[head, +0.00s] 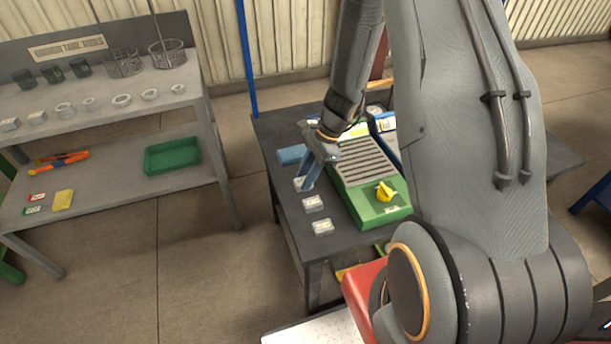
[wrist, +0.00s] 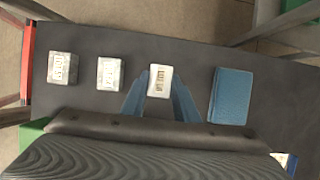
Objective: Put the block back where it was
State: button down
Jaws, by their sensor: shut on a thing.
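Three small silvery-grey blocks with white labels stand in a row on the dark table. My gripper (head: 308,180) points down and is shut on the farthest labelled block (head: 299,184). In the wrist view this block (wrist: 160,80) sits between the two blue fingers of my gripper (wrist: 160,95). The middle labelled block (head: 313,203) and the nearest one (head: 323,227) stand apart from it. They also show in the wrist view, the middle one (wrist: 110,73) and the nearest one (wrist: 63,68). I cannot tell whether the held block touches the table.
A blue block (head: 291,154) lies just beyond my gripper; it also shows in the wrist view (wrist: 231,96). A green machine with a ribbed top and yellow knob (head: 384,191) stands close to the right. A grey shelf (head: 105,110) with small pieces and a green tray (head: 172,157) is at left.

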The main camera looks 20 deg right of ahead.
jog(key=shift+f, duration=0.15)
jog(key=c, duration=1.4)
grip_release()
jog(key=b+v, duration=0.1)
jog(key=v, duration=1)
jog(key=s+a+r+n+h, duration=0.1)
jog(key=s+r+n, duration=0.2)
jog(key=s+n, duration=0.2)
jog(key=s+a+r+n+h, duration=0.2)
jog(key=s+n, duration=0.3)
jog(key=n, duration=0.2)
jog(key=s+a+r+n+h, duration=0.1)
jog(key=s+a+r+n, duration=0.1)
jog(key=s+n, duration=0.3)
jog(key=shift+r+n+t, duration=0.3)
jog(key=shift+r+n, duration=0.3)
jog(key=shift+r, duration=0.2)
